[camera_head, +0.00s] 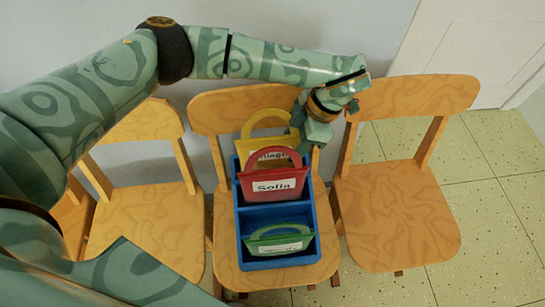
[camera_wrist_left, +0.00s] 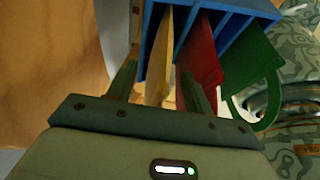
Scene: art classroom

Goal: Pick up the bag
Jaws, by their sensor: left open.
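A blue divided crate (camera_head: 241,222) stands on a wooden chair and holds three bags. The yellow bag (camera_head: 243,150) is at the back, with its label partly hidden. The red bag (camera_head: 272,185), labelled "Sofia", is in front of it. The green bag (camera_head: 280,245) is in the front compartment. My left gripper (camera_head: 304,124) is open at the right of the yellow bag's handle. In the left wrist view the yellow bag (camera_wrist_left: 160,58) shows between the open fingers (camera_wrist_left: 162,88), and the red bag (camera_wrist_left: 201,52) is by the right finger. I cannot tell whether they touch. My right gripper is not in view.
The crate's chair (camera_head: 228,263) stands between other wooden chairs, one at the right (camera_head: 395,215) and one at the left (camera_head: 150,225). Their seats look empty. A wall is close behind them. Tiled floor (camera_head: 495,200) is open at the right.

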